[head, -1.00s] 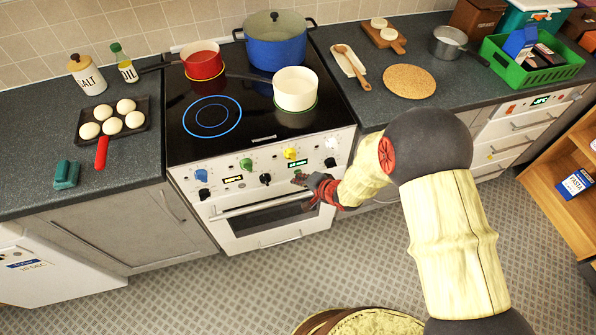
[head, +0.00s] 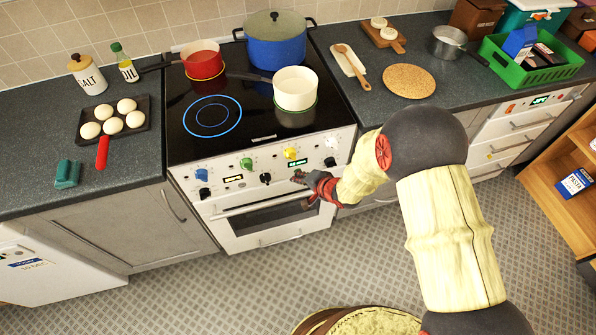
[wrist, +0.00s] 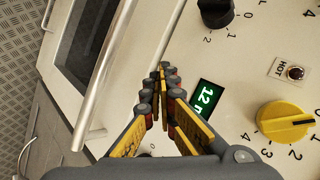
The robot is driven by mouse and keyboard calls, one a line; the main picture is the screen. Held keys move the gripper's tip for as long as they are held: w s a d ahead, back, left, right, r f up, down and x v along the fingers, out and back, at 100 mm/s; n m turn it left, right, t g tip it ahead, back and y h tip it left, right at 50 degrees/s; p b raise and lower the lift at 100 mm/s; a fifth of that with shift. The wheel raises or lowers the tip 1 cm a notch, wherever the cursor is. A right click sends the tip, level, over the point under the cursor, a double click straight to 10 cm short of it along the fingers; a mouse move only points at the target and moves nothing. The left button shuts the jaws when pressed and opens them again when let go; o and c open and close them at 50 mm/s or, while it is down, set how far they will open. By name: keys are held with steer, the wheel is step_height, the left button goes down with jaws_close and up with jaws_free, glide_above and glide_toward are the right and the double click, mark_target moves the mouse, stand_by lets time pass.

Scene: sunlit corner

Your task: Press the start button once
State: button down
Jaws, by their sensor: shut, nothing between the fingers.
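The white cooker front (head: 225,208) carries a row of knobs and small lit displays. My gripper (head: 297,177) is at the right part of this panel, below the yellow knob (head: 290,153). In the wrist view the closed fingertips (wrist: 160,70) are bare and point at the white panel. Whether the tips touch the panel I cannot tell.
The oven door handle (wrist: 104,80) runs close to the left of the fingers. A black knob (wrist: 215,12), a HOT lamp (wrist: 295,72) and the yellow knob (wrist: 287,122) are nearby. Pots, including a white pan (head: 295,90), stand on the hob above.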

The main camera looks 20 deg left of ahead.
stand_by(0.3)
steer(key=shift+s+d+p, duration=0.35)
steer(key=shift+s+d, duration=0.05)
steer(key=shift+s, duration=0.25)
steer(key=s+d, duration=0.1)
steer(key=s+p, duration=0.1)
steer(key=s+d, duration=0.1)
steer(key=s, duration=0.1)
steer(key=shift+s+d, duration=0.1)
steer(key=shift+d, duration=0.2)
stand_by(0.8)
